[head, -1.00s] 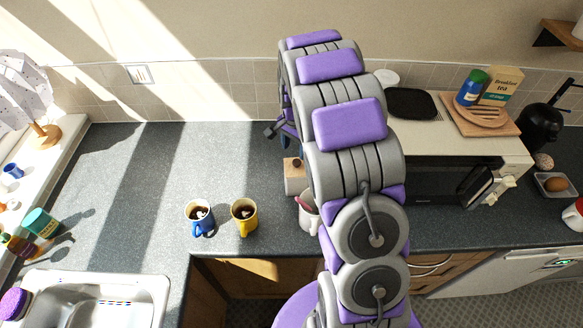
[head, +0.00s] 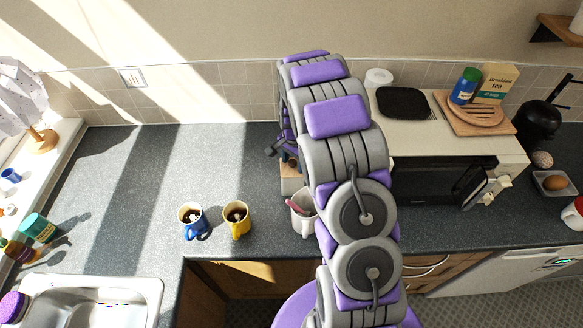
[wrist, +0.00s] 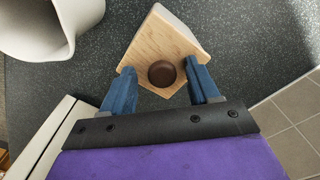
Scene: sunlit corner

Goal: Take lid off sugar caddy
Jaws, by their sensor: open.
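The sugar caddy (head: 292,182) stands on the counter behind my arm, mostly hidden in the head view. In the wrist view its square pale wooden lid (wrist: 152,44) has a round dark brown knob (wrist: 162,74) near one corner of what shows. My gripper (wrist: 160,67) is open, with one blue finger on each side of the knob and a gap on both sides. Whether the fingertips touch the lid cannot be told. In the head view my gripper (head: 284,146) is just above the caddy, partly hidden by my arm.
A white pot (head: 302,218) with a pink-handled item stands close beside the caddy. A blue mug (head: 193,222) and a yellow mug (head: 236,219) stand to the left. A microwave (head: 436,180) is on the right, a tiled wall behind.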

